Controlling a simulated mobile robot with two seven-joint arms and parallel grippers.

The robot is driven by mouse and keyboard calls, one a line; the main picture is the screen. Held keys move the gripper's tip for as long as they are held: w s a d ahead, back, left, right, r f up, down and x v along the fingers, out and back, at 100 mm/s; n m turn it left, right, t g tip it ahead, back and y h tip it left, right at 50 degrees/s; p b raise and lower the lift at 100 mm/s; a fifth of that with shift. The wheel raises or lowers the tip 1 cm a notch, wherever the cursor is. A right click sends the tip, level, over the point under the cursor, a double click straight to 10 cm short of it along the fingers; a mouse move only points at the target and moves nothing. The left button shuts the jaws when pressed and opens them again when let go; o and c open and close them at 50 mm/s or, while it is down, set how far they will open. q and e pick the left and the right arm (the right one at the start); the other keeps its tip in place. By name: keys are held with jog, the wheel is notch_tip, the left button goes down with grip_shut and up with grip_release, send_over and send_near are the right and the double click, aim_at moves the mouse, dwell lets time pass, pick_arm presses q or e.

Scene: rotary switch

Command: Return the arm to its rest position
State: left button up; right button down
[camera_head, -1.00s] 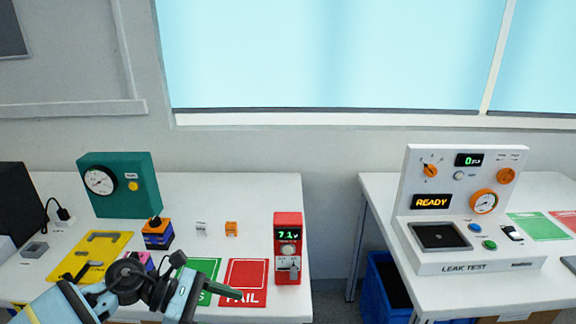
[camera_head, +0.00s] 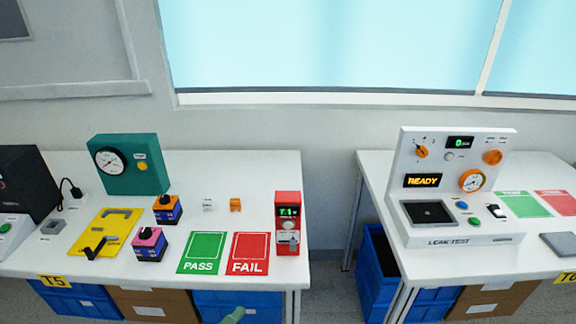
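Only a small greenish tip of my gripper (camera_head: 233,315) shows at the bottom edge, below the left table's front edge and in front of a blue bin. It appears to be my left gripper, apart from all objects; whether it is open is hidden. My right gripper is out of view. A pink-topped rotary switch (camera_head: 149,245) and an orange-topped one (camera_head: 167,210) stand upright on the left table (camera_head: 245,178), both with black knobs. They are right of the yellow fixture (camera_head: 119,222) with its black lever.
Green PASS (camera_head: 203,251) and red FAIL (camera_head: 248,252) mats lie beside the red meter (camera_head: 288,224). A teal gauge box (camera_head: 130,164) stands behind. The leak test station (camera_head: 455,190) is on the right table. A floor gap separates the tables.

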pick_arm(q)
jog(key=s+a+f+n+g+y+p, duration=0.1)
jog(key=s+a+f+n+g+y, duration=0.1)
jog(key=s+n, duration=0.4)
jog(key=s+a+f+n+g+y+p, duration=0.1)
jog(key=s+a+f+n+y, duration=0.3)
jog(key=s, duration=0.6)
jog(key=s+a+f+n+g+y+p, duration=0.1)
jog(key=s+a+f+n+g+y, duration=0.1)
jog(key=s+f+n, duration=0.5)
jog(key=s+a+n+y, duration=0.1)
jog(key=a+n, duration=0.1)
jog(key=n, duration=0.1)
jog(key=shift+a+g+y, duration=0.35)
jog(key=shift+g+y, duration=0.05)
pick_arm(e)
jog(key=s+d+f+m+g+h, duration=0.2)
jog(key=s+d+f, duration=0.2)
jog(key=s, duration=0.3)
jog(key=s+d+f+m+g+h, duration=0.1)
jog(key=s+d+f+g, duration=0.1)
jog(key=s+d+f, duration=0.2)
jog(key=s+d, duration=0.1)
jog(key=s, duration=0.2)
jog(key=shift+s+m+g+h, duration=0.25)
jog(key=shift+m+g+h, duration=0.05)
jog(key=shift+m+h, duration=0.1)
